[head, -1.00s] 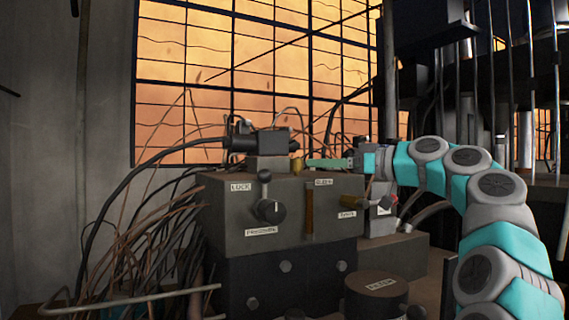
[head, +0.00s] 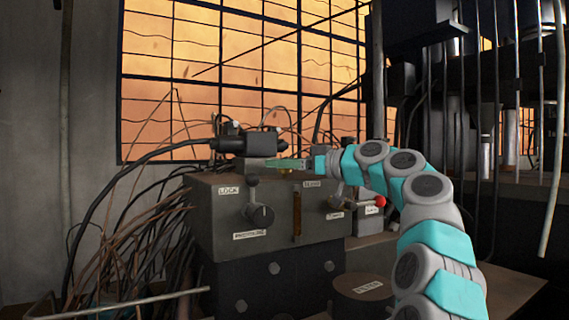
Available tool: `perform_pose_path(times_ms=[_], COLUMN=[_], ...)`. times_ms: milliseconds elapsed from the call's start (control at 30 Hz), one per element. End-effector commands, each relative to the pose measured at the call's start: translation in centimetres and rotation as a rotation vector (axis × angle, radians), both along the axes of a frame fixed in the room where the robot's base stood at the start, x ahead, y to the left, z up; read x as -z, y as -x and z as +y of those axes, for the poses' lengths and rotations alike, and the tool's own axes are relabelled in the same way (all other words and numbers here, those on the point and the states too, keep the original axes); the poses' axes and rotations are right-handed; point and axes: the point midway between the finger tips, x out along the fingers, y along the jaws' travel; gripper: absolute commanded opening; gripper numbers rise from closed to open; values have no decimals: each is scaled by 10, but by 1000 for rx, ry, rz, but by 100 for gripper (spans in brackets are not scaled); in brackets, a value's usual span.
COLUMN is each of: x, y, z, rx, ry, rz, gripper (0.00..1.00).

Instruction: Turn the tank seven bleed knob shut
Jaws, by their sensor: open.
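My gripper (head: 278,163) is at the end of my teal and grey arm, above the top of a dark metal box (head: 215,225). Its green fingers point left and show side-on, so the gap between them is hard to see; they look empty. A small brass fitting (head: 287,171) is mostly hidden at the fingers; I cannot tell whether they touch it. No label reading tank seven is legible, so I cannot tell which part is the bleed knob.
A black cylindrical device (head: 248,144) with cables sits on the box beside the fingertips. A red-tipped lever (head: 379,201) is at right, below my arm. A round filter cap (head: 363,288) is lower right. Loose cables (head: 130,240) crowd the left.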

Motion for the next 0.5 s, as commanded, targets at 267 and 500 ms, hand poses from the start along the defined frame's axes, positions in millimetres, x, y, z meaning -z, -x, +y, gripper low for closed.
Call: perform_pose_path(times_ms=[267, 500], x=[0, 0], y=[0, 0], z=[0, 0], rx=[0, 0], ry=[1, 0], rz=[0, 1], gripper=[40, 13])
